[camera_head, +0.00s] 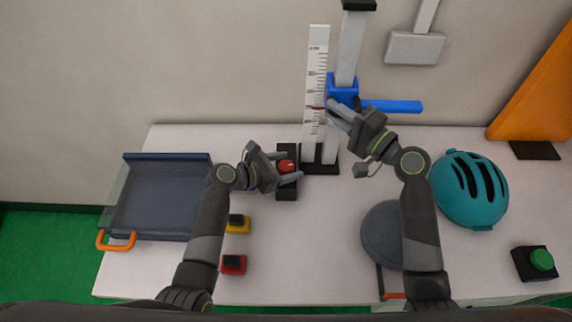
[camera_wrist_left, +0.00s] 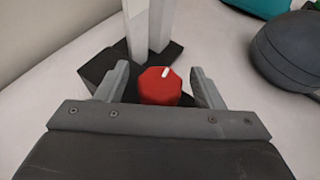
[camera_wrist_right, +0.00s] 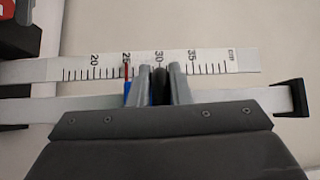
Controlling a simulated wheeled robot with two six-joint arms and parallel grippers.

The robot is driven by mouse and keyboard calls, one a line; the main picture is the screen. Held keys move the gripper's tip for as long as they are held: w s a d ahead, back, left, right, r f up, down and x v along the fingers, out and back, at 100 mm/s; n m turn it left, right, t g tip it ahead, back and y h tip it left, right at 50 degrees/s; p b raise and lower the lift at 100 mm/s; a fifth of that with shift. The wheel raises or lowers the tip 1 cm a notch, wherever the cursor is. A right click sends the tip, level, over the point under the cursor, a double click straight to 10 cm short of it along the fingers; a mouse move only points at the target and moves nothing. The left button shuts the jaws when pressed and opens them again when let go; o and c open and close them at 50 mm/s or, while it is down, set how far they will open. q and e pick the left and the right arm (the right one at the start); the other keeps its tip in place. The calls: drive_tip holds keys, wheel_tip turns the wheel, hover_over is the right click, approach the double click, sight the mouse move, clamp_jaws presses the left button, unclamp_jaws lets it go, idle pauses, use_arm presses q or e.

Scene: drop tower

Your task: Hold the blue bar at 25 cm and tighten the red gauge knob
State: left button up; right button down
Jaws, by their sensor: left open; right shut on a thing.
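The blue bar (camera_head: 392,106) juts right from a blue carriage (camera_head: 342,90) on the upright post. In the right wrist view the carriage's blue edge (camera_wrist_right: 128,93) lines up with a thin red line at about the 25 mark of the white scale (camera_wrist_right: 195,66). My right gripper (camera_head: 334,109) is shut at the carriage, on a dark grip (camera_wrist_right: 160,86) between its fingers. The red knob (camera_head: 286,166) sits on a black block. It shows a white mark in the left wrist view (camera_wrist_left: 160,88). My left gripper (camera_head: 296,168) is open, with one finger on each side of the knob.
A blue-grey tray (camera_head: 165,200) with an orange handle stands at left. Yellow (camera_head: 237,224) and red (camera_head: 232,264) blocks lie near my left arm. A grey round thing (camera_head: 380,235), a teal helmet (camera_head: 470,188) and a green button (camera_head: 541,260) occupy the right side.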

use_arm(q)
drive_tip(key=c, duration=1)
use_arm(e)
drive_tip(key=shift+r, duration=0.1)
use_arm(q)
drive_tip(key=shift+o, duration=0.2)
drive_tip(key=shift+m+g+h, duration=0.6)
drive_tip(key=shift+m+g, duration=0.9)
drive_tip(key=shift+g, duration=0.1)
drive_tip(key=o, duration=1)
drive_tip(key=shift+c, duration=0.2)
drive_tip(key=shift+a, duration=0.1)
